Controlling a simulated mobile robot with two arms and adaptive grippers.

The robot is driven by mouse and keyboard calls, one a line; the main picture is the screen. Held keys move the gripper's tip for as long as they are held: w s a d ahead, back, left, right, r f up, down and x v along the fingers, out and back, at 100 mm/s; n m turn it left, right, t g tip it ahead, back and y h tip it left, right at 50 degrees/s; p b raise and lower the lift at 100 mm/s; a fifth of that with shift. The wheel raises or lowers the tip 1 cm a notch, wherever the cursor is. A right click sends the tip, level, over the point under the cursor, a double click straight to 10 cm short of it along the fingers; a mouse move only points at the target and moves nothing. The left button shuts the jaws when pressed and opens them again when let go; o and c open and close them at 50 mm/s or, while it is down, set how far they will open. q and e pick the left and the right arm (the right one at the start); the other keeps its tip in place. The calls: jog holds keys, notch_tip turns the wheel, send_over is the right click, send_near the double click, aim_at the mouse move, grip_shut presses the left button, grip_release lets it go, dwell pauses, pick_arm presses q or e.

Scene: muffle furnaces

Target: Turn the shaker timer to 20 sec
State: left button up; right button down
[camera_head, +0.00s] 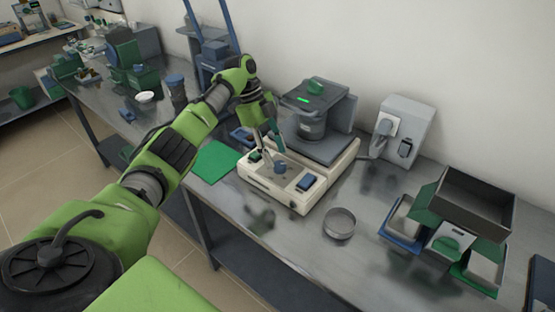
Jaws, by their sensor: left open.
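The shaker (257,179) stands on the grey bench, with a cream base and a grey upper part with a dark green lid. Its front panel carries a round blue-grey knob (281,168), a blue switch (307,183) and a green switch (254,157). My left gripper (271,149) is open and points down just above the panel, close to the knob on its far-left side. I cannot tell whether a fingertip touches the knob. The dial markings are too small to read. My right gripper is not in view.
A green mat (213,162) lies left of the shaker. A round metal sieve (339,223) sits on the bench to its right. Bare bench lies around the sieve.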

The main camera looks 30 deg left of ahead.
pick_arm(q)
jog(key=v, duration=0.8)
jog(key=shift+a+r, duration=0.15)
jog(key=shift+r, duration=0.1)
